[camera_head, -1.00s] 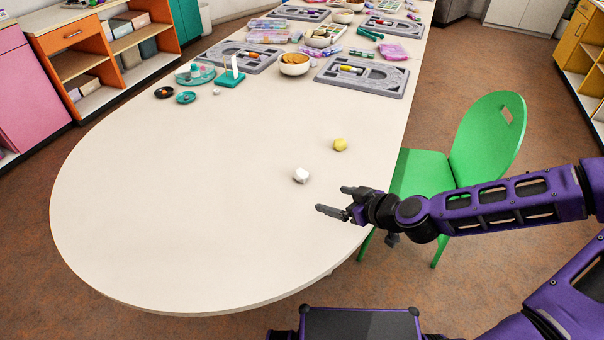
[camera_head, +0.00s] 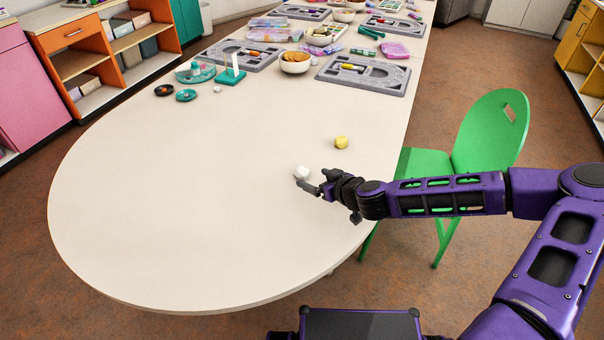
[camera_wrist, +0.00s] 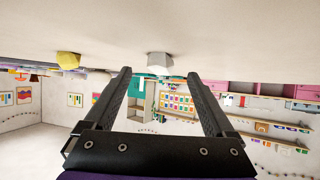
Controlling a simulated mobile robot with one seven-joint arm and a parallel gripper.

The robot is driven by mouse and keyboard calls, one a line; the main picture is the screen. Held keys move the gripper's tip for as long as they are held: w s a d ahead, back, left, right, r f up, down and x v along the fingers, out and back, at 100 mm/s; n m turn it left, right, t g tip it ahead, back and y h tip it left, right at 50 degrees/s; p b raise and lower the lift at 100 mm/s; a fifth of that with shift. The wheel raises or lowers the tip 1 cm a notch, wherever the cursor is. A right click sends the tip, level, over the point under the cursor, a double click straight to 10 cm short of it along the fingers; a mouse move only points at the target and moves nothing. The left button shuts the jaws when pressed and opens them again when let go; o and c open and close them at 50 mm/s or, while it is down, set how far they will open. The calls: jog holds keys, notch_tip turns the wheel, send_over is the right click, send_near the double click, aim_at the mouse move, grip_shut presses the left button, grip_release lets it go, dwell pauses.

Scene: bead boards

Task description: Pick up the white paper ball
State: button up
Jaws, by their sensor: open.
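The white paper ball (camera_head: 302,172) lies on the pale table near its right edge. In the wrist view the white paper ball (camera_wrist: 159,64) is at the top centre, just beyond the fingertips and roughly in line with the gap between them. My gripper (camera_head: 314,181) is open and empty, low over the table, close to the ball on its right and near side. In the wrist view my gripper (camera_wrist: 159,80) shows both fingers spread apart. Whether a finger touches the ball cannot be told.
A yellow ball (camera_head: 341,142) lies behind and right of the white one; it also shows in the wrist view (camera_wrist: 68,60). Grey bead boards (camera_head: 392,77), a bowl (camera_head: 295,65) and small dishes (camera_head: 186,96) stand farther back. A green chair (camera_head: 490,130) is at the right. The table's front is clear.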

aim_at(306, 175)
jog(key=x, duration=0.5)
jog(key=shift+r, duration=0.1)
grip_shut()
dwell(0.5)
